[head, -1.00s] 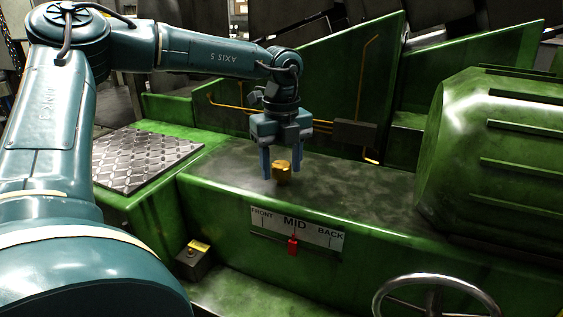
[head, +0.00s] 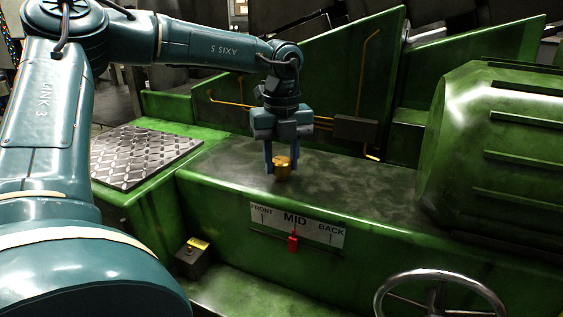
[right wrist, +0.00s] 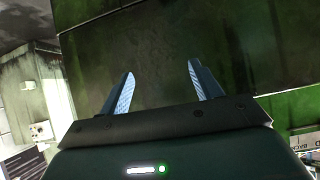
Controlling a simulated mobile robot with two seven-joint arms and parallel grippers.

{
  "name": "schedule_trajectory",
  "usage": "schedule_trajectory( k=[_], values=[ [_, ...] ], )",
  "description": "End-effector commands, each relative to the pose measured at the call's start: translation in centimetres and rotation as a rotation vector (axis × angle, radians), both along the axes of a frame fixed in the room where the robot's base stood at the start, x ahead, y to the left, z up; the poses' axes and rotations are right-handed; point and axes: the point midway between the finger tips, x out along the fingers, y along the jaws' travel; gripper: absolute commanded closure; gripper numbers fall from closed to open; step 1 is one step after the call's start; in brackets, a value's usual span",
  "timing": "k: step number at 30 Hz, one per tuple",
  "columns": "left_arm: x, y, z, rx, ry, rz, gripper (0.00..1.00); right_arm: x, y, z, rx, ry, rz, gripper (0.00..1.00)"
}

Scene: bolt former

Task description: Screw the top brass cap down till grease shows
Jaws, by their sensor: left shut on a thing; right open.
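The brass cap (head: 282,168) stands upright on the dark, worn top of the green machine in the head view. My left gripper (head: 282,170) points straight down over it. Its blue fingers are shut on the cap, one on each side. No grease can be made out around the cap at this size. My right gripper (right wrist: 160,82) shows only in the right wrist view. Its two fingers are apart with nothing between them, in front of a dark surface edged with green. The cap does not show in that view.
A sign reading FRONT, MID, BACK (head: 265,220) with a red pointer (head: 293,243) is on the machine's front. A handwheel (head: 437,297) is at lower right, a ribbed green housing (head: 490,150) at right. A tread plate (head: 145,155) lies left. Thin copper pipes (head: 366,65) run behind.

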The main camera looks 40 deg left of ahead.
Motion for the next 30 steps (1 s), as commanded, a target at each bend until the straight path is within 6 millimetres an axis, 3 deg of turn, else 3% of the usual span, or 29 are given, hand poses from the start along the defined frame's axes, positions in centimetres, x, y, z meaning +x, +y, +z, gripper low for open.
schedule_trajectory(
  k=[5,30],
  values=[
    [0.02,0.03,-0.20,0.003,-0.002,-0.154,0.86,0.01,0.41,-0.69,0.001,-0.013,0.021,0.36],
    [-0.05,0.07,-0.01,0.000,0.001,-0.937,0.86,0.14,1.02,-0.51,0.016,-0.046,0.036,0.36]
  ],
)
